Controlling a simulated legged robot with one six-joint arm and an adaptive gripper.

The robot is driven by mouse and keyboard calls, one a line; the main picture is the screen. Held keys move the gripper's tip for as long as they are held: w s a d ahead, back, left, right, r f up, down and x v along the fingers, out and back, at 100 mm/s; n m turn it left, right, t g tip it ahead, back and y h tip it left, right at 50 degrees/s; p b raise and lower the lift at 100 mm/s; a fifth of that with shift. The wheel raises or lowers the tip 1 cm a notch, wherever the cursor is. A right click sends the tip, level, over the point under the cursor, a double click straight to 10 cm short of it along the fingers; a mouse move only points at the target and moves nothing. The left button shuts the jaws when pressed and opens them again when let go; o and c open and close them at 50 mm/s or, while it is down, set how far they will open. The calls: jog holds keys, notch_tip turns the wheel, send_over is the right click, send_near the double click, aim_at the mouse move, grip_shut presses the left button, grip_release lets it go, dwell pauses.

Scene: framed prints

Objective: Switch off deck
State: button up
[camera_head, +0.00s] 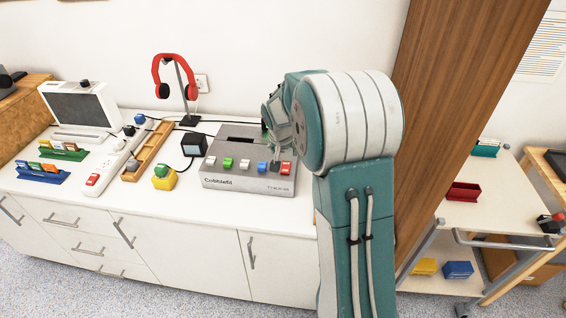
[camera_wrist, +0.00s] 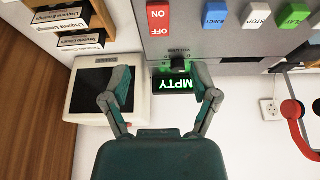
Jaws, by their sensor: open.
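The deck (camera_head: 250,182) is a grey box on the white counter, with a row of coloured buttons on top. Its red ON/OFF switch (camera_wrist: 160,20) shows at the top of the wrist view, and at the deck's right end in the head view (camera_head: 286,168). I cannot tell which side of the switch is pressed. A dark knob (camera_wrist: 178,64) and a lit green display (camera_wrist: 174,84) lie below it in the wrist view. My gripper (camera_wrist: 164,88) is open and empty, with its fingers apart on either side of the display; in the head view it is partly hidden by my arm.
Blue (camera_wrist: 214,15), white (camera_wrist: 257,12) and green (camera_wrist: 293,14) buttons sit beside the red switch. A white device with a dark screen (camera_wrist: 90,94) stands left in the wrist view. Red headphones (camera_head: 174,62) hang behind the deck. A wooden column (camera_head: 440,90) stands right of my arm.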

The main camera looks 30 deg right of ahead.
aim_at(286, 166)
jog(key=x, duration=0.9)
jog(key=shift+d+f, duration=0.1)
jog(key=shift+f, duration=0.3)
grip_shut()
